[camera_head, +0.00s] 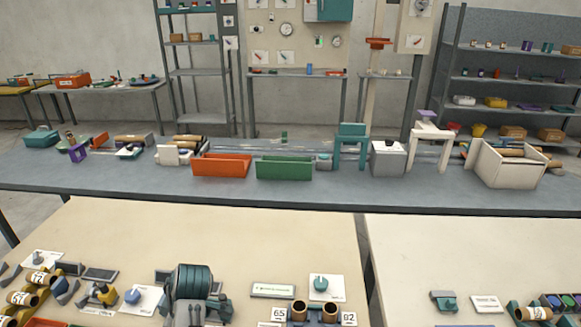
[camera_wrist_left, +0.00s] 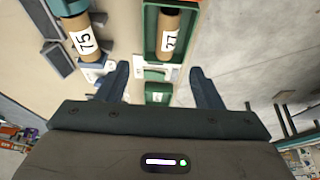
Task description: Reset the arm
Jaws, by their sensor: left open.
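My left gripper (camera_wrist_left: 160,92) shows in the left wrist view with its two dark fingers spread apart and nothing between the tips. Beyond the fingers, a brown tube (camera_wrist_left: 167,38) with a white number label lies in a green tray (camera_wrist_left: 149,40). A second brown tube (camera_wrist_left: 88,38) with a label that seems to read 75 lies to its left. A white piece and a small green block (camera_wrist_left: 157,97) show between the fingers, farther off. My right gripper is not in view.
In the head view, the cream table (camera_head: 200,235) has a wide bare area behind the parts along its front. A grey bench behind it carries an orange bin (camera_head: 221,166), a green bin (camera_head: 284,168) and a cream box (camera_head: 510,167).

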